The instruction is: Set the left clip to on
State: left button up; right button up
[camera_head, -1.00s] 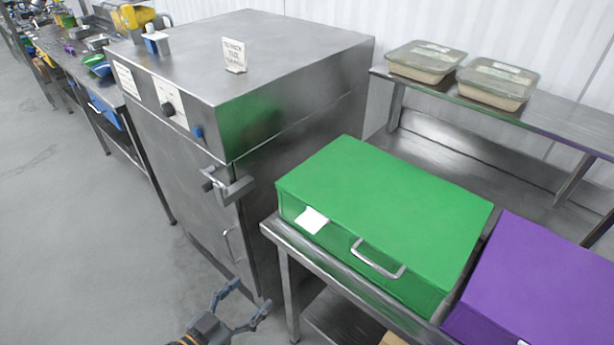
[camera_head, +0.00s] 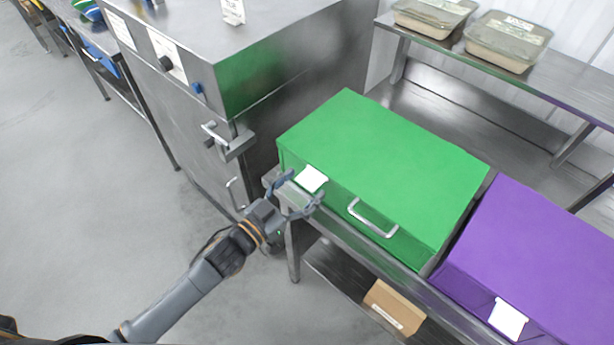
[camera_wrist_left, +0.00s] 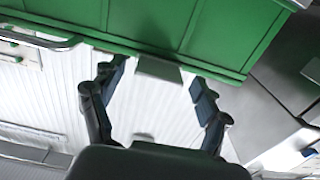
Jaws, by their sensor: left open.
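A white clip (camera_head: 311,179) sits at the front left edge of the green box (camera_head: 390,165), left of the box's metal handle (camera_head: 373,217). I take it as the left clip. My left gripper (camera_head: 296,188) is open, its fingers reaching toward the clip. In the left wrist view the left gripper (camera_wrist_left: 157,77) has its fingers spread on both sides of a pale flat clip (camera_wrist_left: 158,69) on the green box (camera_wrist_left: 185,28). I cannot tell whether the fingers touch it. A second white clip (camera_head: 508,318) is on the purple box (camera_head: 545,265). My right gripper is not in view.
A steel cabinet (camera_head: 180,130) with a latch (camera_head: 228,142) and knobs stands left of the green box. Two lidded tubs (camera_head: 435,15) (camera_head: 507,40) stand on the raised shelf behind. A cardboard box (camera_head: 394,307) lies on the lower shelf. The floor at left is clear.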

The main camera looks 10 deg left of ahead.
aim_at(316, 175)
pick_arm(q)
jog(key=shift+x, duration=0.95)
jog(key=shift+c, duration=0.3)
jog(key=c, duration=1.1)
jog(key=shift+f, duration=0.15)
notch_tip(316, 175, down, 2)
jog(key=t+h+b, duration=0.2)
jog(key=b, duration=0.7)
jog(key=t+h+b, duration=0.1)
jog(key=t+b, duration=0.2)
jog(key=b, duration=0.6)
jog(key=shift+w+d+f+h, duration=0.1)
jog(key=shift+w+d+h, duration=0.1)
jog(key=shift+h, duration=0.2)
jog(key=shift+t+b, duration=0.4)
jog(key=shift+b, duration=0.25)
jog(key=shift+r, duration=0.25)
